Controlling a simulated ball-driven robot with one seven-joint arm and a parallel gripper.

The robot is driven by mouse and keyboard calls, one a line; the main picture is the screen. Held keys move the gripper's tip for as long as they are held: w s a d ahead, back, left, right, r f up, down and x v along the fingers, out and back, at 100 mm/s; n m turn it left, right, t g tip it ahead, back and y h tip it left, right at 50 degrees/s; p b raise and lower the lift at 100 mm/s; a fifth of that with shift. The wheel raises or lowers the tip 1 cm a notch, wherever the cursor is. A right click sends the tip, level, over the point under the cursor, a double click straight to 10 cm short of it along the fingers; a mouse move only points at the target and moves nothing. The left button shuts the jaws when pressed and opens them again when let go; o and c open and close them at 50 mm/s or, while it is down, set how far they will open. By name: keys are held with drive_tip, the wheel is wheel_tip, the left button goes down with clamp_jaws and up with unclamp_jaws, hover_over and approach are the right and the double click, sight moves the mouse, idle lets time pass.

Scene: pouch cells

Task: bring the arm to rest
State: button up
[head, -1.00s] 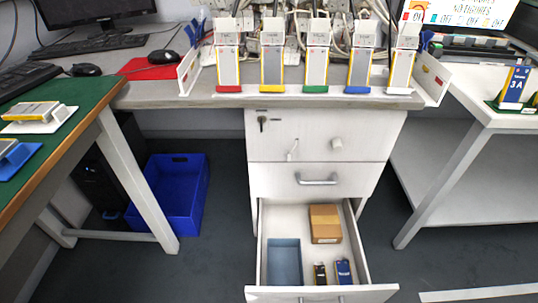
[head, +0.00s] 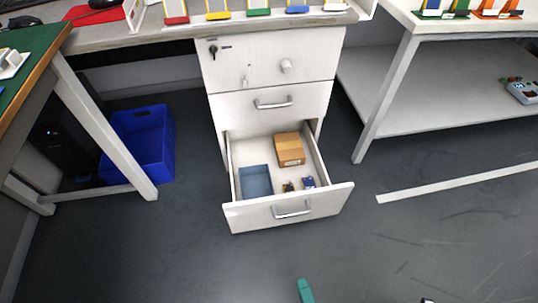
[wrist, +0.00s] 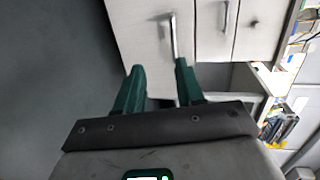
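My gripper (wrist: 158,68) shows in the wrist view with its two green fingers apart and nothing between them. A pale cabinet front with a metal handle (wrist: 173,38) lies beyond the fingertips, turned on its side in this view. In the head view, a green finger (head: 305,291) of mine shows at the bottom edge, over the floor and in front of the open drawer. The rest of the arm is mostly out of the picture.
The bottom drawer (head: 246,217) stands open, holding a cardboard box (head: 290,149), a blue-grey tray (head: 256,181) and small dark and blue items. A blue crate (head: 143,145) is under the left table.

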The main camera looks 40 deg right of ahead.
drive_tip(key=w+a+r+n+g+y, duration=0.25)
drive_tip(key=w+n+y, duration=0.25)
drive_tip(key=w+n, duration=0.25)
drive_tip(key=w+a+r+n+g+y, duration=0.1)
drive_tip(key=w+r+n+y, duration=0.2)
drive_tip(key=w+n+y, duration=0.4)
drive_tip(key=s+d+r+n+g+h, duration=0.5)
drive_tip(key=s+d+r+n+g, duration=0.45)
drive_tip(key=d, duration=0.25)
wheel_tip(320, 180, up, 30)
drive_tip(key=p, duration=3)
drive_tip(key=shift+s+d+r+m+t, duration=0.2)
drive_tip(key=shift+s+d+m+t, duration=0.1)
drive_tip(key=shift+s+d+m, duration=0.1)
